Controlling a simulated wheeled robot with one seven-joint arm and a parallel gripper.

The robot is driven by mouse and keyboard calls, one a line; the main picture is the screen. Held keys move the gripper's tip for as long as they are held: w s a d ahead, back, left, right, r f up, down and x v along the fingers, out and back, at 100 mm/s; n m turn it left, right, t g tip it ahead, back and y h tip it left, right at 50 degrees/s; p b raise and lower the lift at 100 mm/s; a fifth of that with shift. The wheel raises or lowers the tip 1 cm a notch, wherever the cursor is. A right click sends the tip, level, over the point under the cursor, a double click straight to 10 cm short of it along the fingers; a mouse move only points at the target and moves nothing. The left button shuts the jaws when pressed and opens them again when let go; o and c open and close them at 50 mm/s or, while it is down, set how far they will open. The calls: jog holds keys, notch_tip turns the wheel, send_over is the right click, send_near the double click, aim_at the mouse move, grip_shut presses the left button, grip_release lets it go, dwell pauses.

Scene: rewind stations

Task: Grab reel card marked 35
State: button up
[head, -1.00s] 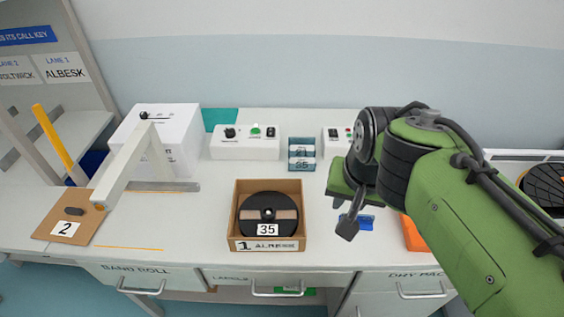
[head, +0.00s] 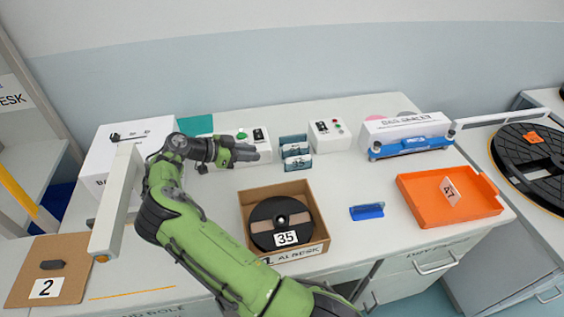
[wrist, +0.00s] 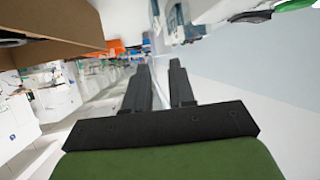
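A small blue-grey card rack (head: 296,150) stands on the bench behind the reel box, with several cards in tiers. The front card (head: 298,162) seems to read 35; the print on the others is hard to make out. My gripper (head: 256,153) is left of the rack, pointing right toward it, with a small gap between. In the wrist view the two dark fingers (wrist: 160,75) are apart with nothing between them. A blurred pale-blue shape, likely the rack (wrist: 177,20), shows just beyond the fingertips.
A cardboard box (head: 318,248) holds a black reel (head: 265,215) labelled 35, in front of the rack. White control boxes (head: 330,135) stand close behind. A blue stand (head: 367,211) and an orange tray (head: 480,205) holding a card are to the right.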

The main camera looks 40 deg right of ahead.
aim_at(292, 158)
jog(key=b+x, duration=0.1)
jog(key=x, duration=1.4)
jog(key=shift+s+d+f, duration=0.2)
jog(key=shift+d, duration=0.05)
jog(key=shift+a+r, duration=0.1)
grip_shut()
